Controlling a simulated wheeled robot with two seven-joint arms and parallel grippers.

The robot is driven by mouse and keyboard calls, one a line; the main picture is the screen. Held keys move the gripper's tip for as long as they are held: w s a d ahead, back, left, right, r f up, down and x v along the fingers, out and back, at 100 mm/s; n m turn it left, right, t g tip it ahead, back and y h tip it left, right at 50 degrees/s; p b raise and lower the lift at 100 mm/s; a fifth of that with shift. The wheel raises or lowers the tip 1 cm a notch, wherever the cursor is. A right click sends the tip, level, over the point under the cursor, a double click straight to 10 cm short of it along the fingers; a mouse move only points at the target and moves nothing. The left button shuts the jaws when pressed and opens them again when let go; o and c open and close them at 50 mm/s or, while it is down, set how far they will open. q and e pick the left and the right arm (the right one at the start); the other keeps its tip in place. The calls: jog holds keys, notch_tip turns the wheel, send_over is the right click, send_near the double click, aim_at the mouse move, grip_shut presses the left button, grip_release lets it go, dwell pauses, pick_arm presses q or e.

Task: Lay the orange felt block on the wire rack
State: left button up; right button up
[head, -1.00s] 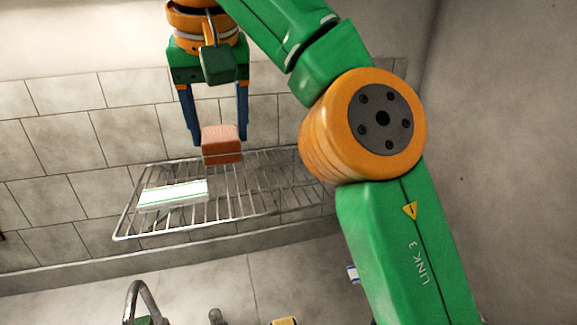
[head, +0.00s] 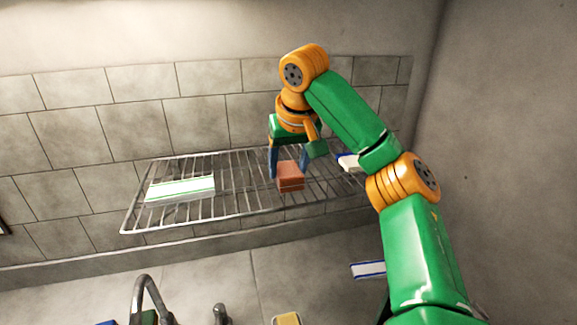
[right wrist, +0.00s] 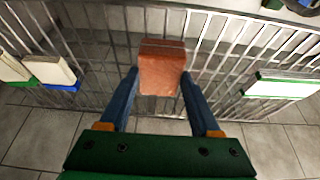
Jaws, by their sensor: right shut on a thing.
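The orange felt block (head: 290,178) is held between the fingers of my right gripper (head: 288,166), over the right half of the wire rack (head: 235,203). In the right wrist view the block (right wrist: 161,72) sits between the two blue fingertips (right wrist: 160,82), with the wires of the rack (right wrist: 210,60) behind it. I cannot tell whether the block's underside touches the wires. My left gripper is not in view.
A white and green block (head: 180,188) lies on the rack's left part. A white and blue block (head: 349,162) is at its right end, partly behind my arm. Another white and blue block (head: 368,269) lies below. A tap (head: 146,290) stands in front.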

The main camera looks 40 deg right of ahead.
jog(key=shift+d+f, duration=0.15)
jog(key=shift+f, duration=0.05)
jog(key=shift+f, duration=0.15)
jog(key=o, duration=1.2)
jog(key=shift+s+r, duration=0.1)
jog(key=shift+r, duration=0.55)
jog(key=v, duration=1.1)
jog(key=shift+a, duration=0.2)
jog(key=shift+s, duration=0.1)
